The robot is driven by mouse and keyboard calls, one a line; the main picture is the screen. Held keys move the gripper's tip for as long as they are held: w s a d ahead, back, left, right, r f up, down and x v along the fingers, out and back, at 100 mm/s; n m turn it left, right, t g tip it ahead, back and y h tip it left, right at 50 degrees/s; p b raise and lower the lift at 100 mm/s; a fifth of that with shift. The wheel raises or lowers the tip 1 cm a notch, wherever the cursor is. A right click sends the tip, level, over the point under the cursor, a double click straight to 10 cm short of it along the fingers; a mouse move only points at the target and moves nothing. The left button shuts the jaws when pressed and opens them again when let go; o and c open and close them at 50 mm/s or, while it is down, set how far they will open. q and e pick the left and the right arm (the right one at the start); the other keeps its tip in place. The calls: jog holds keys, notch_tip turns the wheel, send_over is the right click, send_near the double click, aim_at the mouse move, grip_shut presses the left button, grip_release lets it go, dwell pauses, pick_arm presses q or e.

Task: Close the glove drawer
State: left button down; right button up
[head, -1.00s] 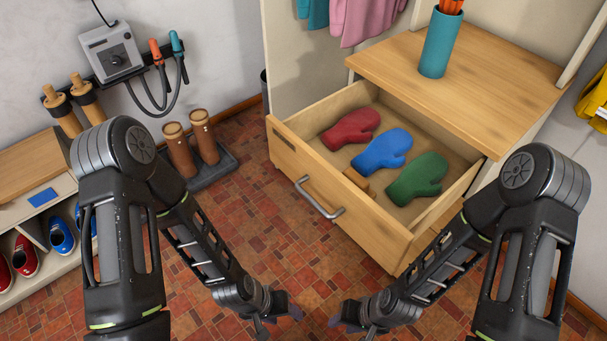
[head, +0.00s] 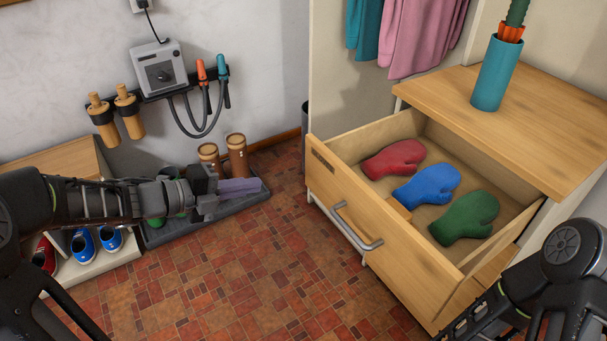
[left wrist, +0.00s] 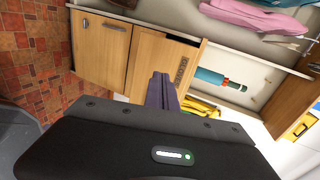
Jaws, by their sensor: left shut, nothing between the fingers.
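The glove drawer (head: 350,215) is pulled out of the wooden cabinet, its front facing lower left with a metal bar handle (head: 357,228). A red mitten (head: 394,159), a blue mitten (head: 428,184) and a green mitten (head: 465,217) lie inside. My left gripper (head: 240,187) is shut and empty, out in front of the boot tray and left of the drawer, apart from it. Its closed fingers (left wrist: 162,90) show in the left wrist view, with the cabinet's wooden fronts (left wrist: 150,58) beyond. My right arm enters at lower right; its gripper is out of frame.
A teal cup (head: 497,74) stands on the cabinet top (head: 480,110). Clothes hang behind. At left are a shoe bench (head: 62,160) and a boot tray (head: 215,210). Tiled floor (head: 290,265) lies clear before the drawer.

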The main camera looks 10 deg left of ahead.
pick_arm(q)
jog(key=shift+d, duration=0.1)
dwell(0.3)
jog(key=b, duration=0.2)
send_near(316, 171)
jog(key=x, duration=0.5)
jog(key=shift+f, duration=0.35)
jog(key=shift+w+d, duration=0.5)
jog(key=shift+w, duration=0.1)
